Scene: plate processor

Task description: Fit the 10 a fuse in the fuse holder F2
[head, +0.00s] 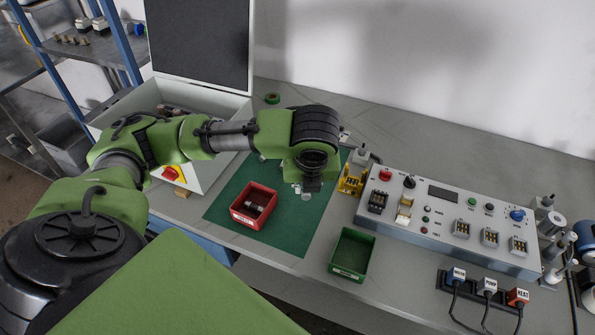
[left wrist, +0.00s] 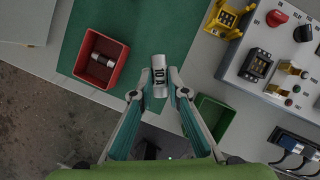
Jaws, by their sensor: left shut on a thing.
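My left gripper (head: 307,187) hangs over the green mat. In the left wrist view its fingertips (left wrist: 160,88) are shut on a silver cylindrical fuse marked 10A (left wrist: 159,70). In the head view the fuse (head: 306,196) shows small below the gripper. The grey control panel (head: 445,262) stands to the right. It carries a black holder block (head: 377,202) and a holder with a cream part (head: 404,212) at its left end. I cannot read which one is F2. My right gripper is not in view.
A red bin (head: 254,188) with a fuse inside stands on the green mat (head: 225,208). A green bin (head: 352,253) stands before the panel. A yellow block (head: 351,181) is left of the panel. Plugs (head: 487,286) and cables lie at the front right.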

